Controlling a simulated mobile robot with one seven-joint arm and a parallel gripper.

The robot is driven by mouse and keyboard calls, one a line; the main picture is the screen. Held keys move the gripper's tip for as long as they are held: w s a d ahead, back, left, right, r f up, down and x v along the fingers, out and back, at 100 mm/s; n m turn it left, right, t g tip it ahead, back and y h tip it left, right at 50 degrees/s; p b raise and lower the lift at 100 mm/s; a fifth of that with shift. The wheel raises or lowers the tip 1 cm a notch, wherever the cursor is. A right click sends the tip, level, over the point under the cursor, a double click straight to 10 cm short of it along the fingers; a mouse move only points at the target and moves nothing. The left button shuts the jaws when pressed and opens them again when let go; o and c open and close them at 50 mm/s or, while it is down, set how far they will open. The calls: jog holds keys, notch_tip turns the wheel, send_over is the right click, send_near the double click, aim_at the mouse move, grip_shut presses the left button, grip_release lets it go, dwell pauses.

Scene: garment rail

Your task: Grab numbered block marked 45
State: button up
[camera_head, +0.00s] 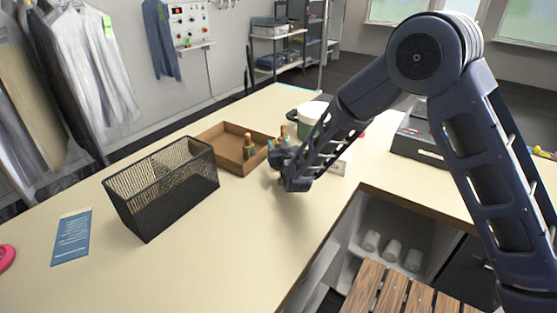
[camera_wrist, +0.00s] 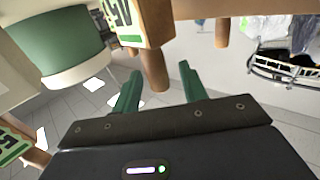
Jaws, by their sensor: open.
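My gripper (camera_wrist: 161,78) is open, its two green fingers apart. A wooden block with a green-and-white number label (camera_wrist: 118,18) is close ahead of the fingers in the wrist view, cut off by the top edge. Its rounded wooden peg shows between and beyond the fingertips; I cannot tell whether they touch. The label is tilted and partly cut off; it may read 45. A second labelled wooden block (camera_wrist: 14,146) is at the lower left, its number unclear. In the head view my gripper (camera_head: 277,157) is low over the table beside the brown tray, and hides much there.
The brown wooden tray (camera_head: 215,136) holds a small wooden piece. A black mesh basket (camera_head: 165,190) stands to its left. A green-and-white pot (camera_head: 310,113) is behind my gripper. A dark box (camera_head: 418,148) is at right.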

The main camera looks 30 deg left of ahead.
grip_shut()
dwell(0.3)
